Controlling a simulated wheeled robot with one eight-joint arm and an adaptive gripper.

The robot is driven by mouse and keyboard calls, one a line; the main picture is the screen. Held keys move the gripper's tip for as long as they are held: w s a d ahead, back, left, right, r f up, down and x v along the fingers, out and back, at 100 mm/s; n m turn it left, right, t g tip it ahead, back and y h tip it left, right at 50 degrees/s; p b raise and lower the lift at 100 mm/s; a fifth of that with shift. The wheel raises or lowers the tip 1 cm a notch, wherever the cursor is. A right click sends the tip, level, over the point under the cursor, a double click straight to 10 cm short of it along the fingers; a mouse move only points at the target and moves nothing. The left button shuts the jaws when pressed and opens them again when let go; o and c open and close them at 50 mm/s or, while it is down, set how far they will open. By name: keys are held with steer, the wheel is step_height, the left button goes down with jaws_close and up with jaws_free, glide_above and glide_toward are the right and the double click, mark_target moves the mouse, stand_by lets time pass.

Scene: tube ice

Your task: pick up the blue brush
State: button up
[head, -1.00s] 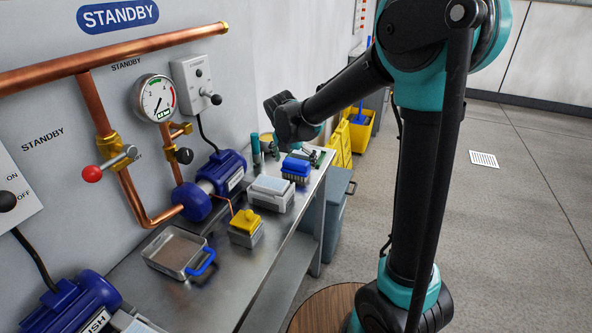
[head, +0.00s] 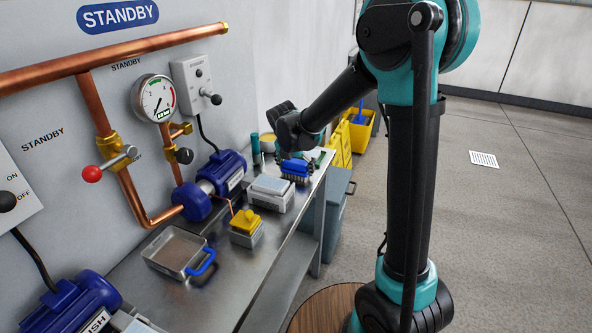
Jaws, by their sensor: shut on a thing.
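The blue brush (head: 296,167), with a blue top and grey bristles below, is at the far end of the steel bench in the head view. My gripper (head: 297,158) reaches down over it from above, its fingers at either side of the brush's top. It is shut on the brush. The fingers and the wrist hide part of the brush's top. I cannot tell whether the bristles touch the bench.
A white-topped box (head: 271,193) stands just nearer than the brush. A yellow-topped block (head: 246,224) and a metal tray with a blue handle (head: 170,252) are nearer still. A teal cylinder (head: 255,148) stands behind left. Blue pumps and copper pipes line the wall.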

mark_target(296, 161)
step_height(296, 161, up, 20)
stand_by(0.6)
steer(key=o, duration=0.5)
steer(key=c, duration=0.3)
